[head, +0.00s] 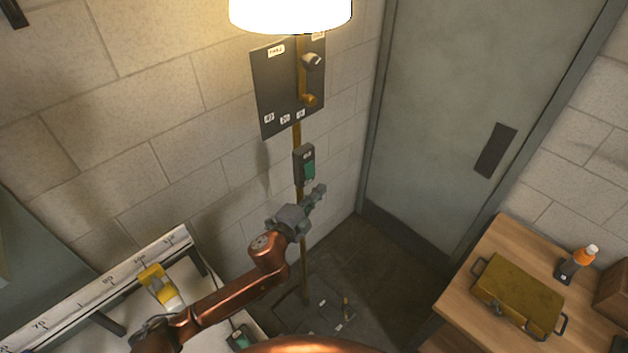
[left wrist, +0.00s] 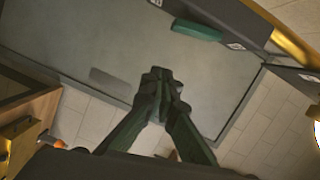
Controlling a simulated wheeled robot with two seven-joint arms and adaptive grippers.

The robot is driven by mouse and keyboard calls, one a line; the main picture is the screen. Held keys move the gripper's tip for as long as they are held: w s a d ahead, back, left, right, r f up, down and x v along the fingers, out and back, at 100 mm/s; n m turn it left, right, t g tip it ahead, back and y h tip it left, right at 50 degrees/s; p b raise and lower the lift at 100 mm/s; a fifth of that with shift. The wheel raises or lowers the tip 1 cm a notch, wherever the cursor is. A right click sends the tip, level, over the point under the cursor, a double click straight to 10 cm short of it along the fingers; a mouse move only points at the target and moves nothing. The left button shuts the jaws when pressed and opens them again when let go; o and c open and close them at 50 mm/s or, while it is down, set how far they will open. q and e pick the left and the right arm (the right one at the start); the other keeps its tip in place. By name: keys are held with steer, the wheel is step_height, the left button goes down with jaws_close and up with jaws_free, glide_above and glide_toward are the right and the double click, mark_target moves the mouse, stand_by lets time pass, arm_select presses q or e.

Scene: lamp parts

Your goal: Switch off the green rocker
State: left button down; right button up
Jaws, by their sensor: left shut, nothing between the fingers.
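The green rocker (head: 310,171) sits on a small dark switch box (head: 299,158) on the brass lamp pole. The lit lamp shade (head: 290,14) is at the top of the head view. My left gripper (head: 321,189) is shut and empty, just below and to the right of the rocker. In the left wrist view the rocker (left wrist: 197,30) shows beyond the shut fingertips (left wrist: 159,74), up and to the right, with a gap in the picture. Whether the rocker is pressed in is too small to tell. My right gripper is out of view.
A dark panel (head: 270,90) with labels and knobs is behind the pole. A grey door (head: 450,110) is to the right. A yellow object (head: 158,284) is at lower left.

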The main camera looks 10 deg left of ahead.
mark_target(310, 170)
arm_select(q)
steer(key=w, duration=0.1)
steer(key=w+a+p, duration=0.1)
steer(key=w+a+f, duration=0.1)
steer(key=w, duration=0.1)
steer(key=shift+w+a, duration=0.1)
steer(key=shift+a, duration=0.15)
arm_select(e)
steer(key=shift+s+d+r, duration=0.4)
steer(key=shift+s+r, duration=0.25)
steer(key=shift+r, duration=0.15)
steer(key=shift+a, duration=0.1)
